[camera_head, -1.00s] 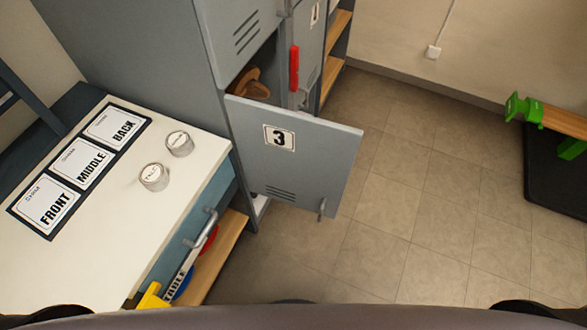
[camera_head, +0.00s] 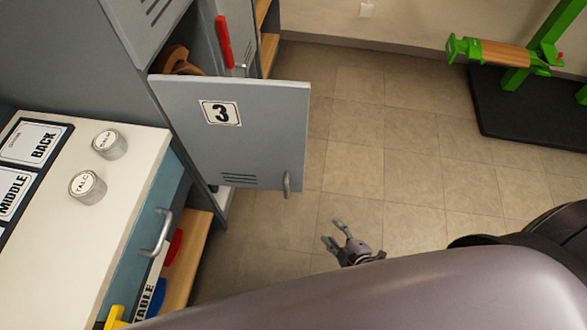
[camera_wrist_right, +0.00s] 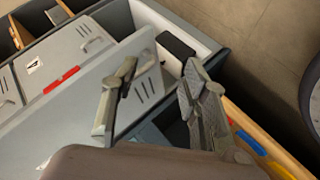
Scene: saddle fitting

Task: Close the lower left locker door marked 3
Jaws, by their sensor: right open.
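The lower left locker door marked 3 (camera_head: 250,135) stands open in the head view, swung out from the grey locker. Its number plate is near the top, with slots and a small handle (camera_head: 287,184) near the bottom. My right gripper (camera_head: 340,235) is open and empty, below and to the right of the handle and apart from the door in this picture. In the right wrist view, the open fingers (camera_wrist_right: 155,98) show in front of a grey door panel with a handle and slots, probably the same door. Whether they touch it cannot be told. My left gripper is out of view.
A white-topped cabinet (camera_head: 140,190) with two tins and label cards stands left of the door. A brown object (camera_head: 175,62) sits in the open locker, beside a red bar (camera_head: 223,42). A green stand (camera_head: 515,75) is at the back right. Tiled floor is free.

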